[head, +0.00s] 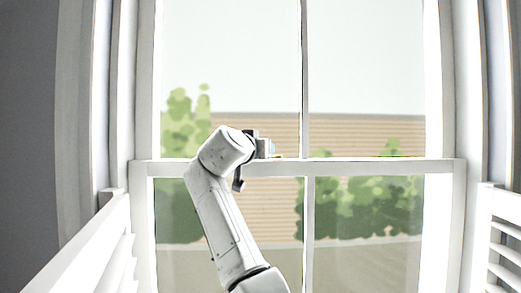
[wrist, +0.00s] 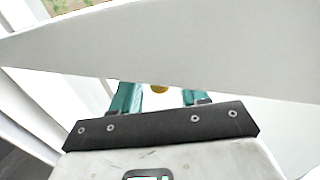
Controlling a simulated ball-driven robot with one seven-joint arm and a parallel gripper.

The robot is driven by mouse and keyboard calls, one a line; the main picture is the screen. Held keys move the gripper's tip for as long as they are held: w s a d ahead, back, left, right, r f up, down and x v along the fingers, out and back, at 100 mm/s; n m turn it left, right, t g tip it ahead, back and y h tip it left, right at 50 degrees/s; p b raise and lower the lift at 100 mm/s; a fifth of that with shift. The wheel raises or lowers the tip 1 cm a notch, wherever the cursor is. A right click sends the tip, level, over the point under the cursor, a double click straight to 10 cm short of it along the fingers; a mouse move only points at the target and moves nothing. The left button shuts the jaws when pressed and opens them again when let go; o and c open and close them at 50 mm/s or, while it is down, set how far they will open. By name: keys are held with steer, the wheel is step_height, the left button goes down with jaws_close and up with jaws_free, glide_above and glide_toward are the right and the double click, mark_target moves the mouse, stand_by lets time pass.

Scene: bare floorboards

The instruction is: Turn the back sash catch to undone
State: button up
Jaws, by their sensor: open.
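A small brass-coloured piece (wrist: 159,88), which looks like part of a sash catch, shows in the wrist view below the edge of a broad white surface. Most of it is hidden, so I cannot tell which way it is turned. My gripper (wrist: 160,97) is open, with one teal finger on either side of that piece and a gap to each. In the head view my gripper (head: 267,147) is at the window's meeting rail (head: 370,167), left of the middle glazing bar. A tiny orange speck shows on the rail just right of it.
The white sash window (head: 304,60) fills the middle of the head view, with bushes and a brick wall beyond the glass. White louvred shutters stand at the left (head: 95,250) and right (head: 503,240). The rail right of my gripper is clear of my arm.

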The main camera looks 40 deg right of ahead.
steer(key=b+v, duration=0.4)
steer(key=v, duration=0.6)
steer(key=shift+s+a, duration=0.15)
steer(key=shift+a, duration=0.2)
steer(key=shift+o, duration=0.2)
steer(key=shift+f, duration=0.1)
